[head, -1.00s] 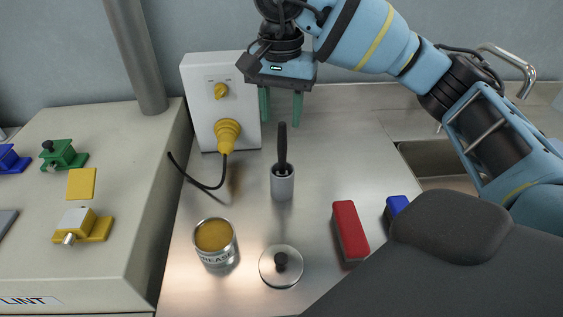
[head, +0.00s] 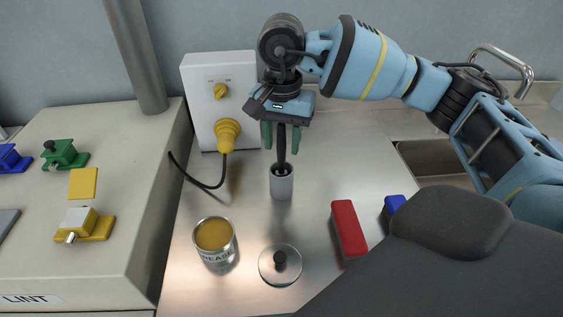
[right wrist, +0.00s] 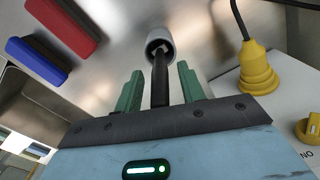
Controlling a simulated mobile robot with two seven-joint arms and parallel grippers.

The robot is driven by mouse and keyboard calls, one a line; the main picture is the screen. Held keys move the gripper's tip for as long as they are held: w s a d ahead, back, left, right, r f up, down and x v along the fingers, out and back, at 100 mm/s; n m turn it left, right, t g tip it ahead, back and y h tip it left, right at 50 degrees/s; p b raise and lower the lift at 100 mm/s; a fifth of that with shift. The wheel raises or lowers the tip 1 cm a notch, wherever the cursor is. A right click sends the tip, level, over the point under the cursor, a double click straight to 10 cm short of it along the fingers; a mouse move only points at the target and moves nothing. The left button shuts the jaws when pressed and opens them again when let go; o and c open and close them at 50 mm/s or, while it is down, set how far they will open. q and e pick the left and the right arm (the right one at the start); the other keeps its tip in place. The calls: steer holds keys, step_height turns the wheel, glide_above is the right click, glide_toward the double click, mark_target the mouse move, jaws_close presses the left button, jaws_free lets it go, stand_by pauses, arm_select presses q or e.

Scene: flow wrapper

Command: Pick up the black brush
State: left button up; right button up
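The black brush (head: 282,157) stands upright in a grey cylindrical holder (head: 282,185) on the steel counter. My right gripper (head: 281,150) is above the holder, with its green fingers on either side of the brush handle. In the right wrist view, the brush handle (right wrist: 160,80) runs between the two open fingers (right wrist: 158,88), with a gap on each side. The holder (right wrist: 159,42) shows beyond the fingertips. The top of the handle is hidden by the gripper. My left gripper is not in view.
A white box with a yellow plug (head: 228,133) stands behind left of the holder. A grease can (head: 215,238), a round lid with black knob (head: 280,265), a red block (head: 348,228) and a blue block (head: 396,206) are nearer. A sink (head: 437,160) lies to the right.

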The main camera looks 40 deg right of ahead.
jaws_close()
steer(key=shift+r, duration=0.1)
